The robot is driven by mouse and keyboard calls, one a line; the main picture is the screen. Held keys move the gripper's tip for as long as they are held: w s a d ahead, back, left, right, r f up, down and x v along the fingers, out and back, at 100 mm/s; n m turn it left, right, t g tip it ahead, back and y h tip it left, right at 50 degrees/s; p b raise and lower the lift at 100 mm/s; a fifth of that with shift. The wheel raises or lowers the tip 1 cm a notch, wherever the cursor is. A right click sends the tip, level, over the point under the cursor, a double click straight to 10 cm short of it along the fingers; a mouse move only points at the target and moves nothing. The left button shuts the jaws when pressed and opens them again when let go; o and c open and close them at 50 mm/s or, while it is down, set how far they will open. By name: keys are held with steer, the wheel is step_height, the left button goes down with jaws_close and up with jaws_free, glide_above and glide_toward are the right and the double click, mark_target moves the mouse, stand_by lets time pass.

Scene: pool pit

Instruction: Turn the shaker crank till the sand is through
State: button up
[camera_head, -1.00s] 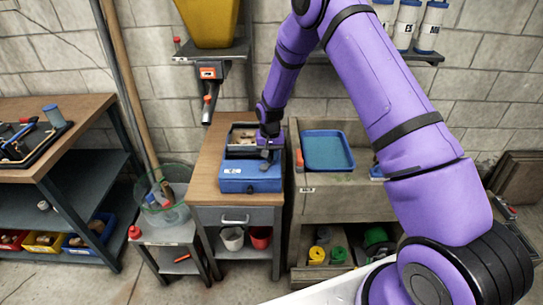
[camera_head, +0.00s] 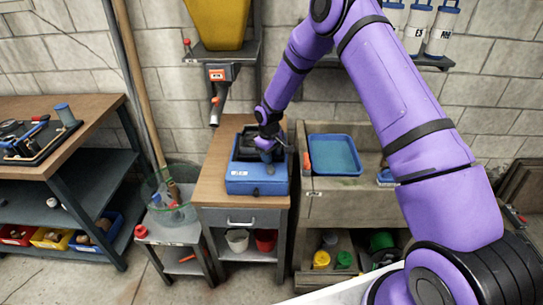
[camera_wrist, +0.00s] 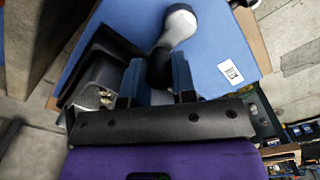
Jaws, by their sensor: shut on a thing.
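The shaker is a blue box (camera_head: 256,184) with a white label on the brown-topped bench, and it fills much of the wrist view (camera_wrist: 215,55). A black tray (camera_head: 247,143) sits on top, partly hidden by my arm. The crank shows in the wrist view as a grey arm (camera_wrist: 180,25) with a black knob (camera_wrist: 159,68). My gripper (camera_wrist: 160,80) is shut on that knob, one finger on each side. In the head view my gripper (camera_head: 267,150) is over the top of the box. An open dark container (camera_wrist: 95,85) with pale bits lies left of the fingers. I cannot tell how much sand is in it.
A blue tray (camera_head: 333,155) lies on the sink unit to the right. A yellow hopper (camera_head: 215,22) and its spout (camera_head: 217,98) hang above the bench at left. A green wire basket (camera_head: 170,205) stands on a low stand to the left.

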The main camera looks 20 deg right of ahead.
steer(key=shift+a+n, duration=0.3)
steer(key=shift+n, duration=0.6)
steer(key=shift+a+n, duration=0.25)
steer(key=shift+n, duration=0.65)
steer(key=o, duration=0.9)
steer(key=shift+o, duration=0.2)
step_height(320, 180, up, 11)
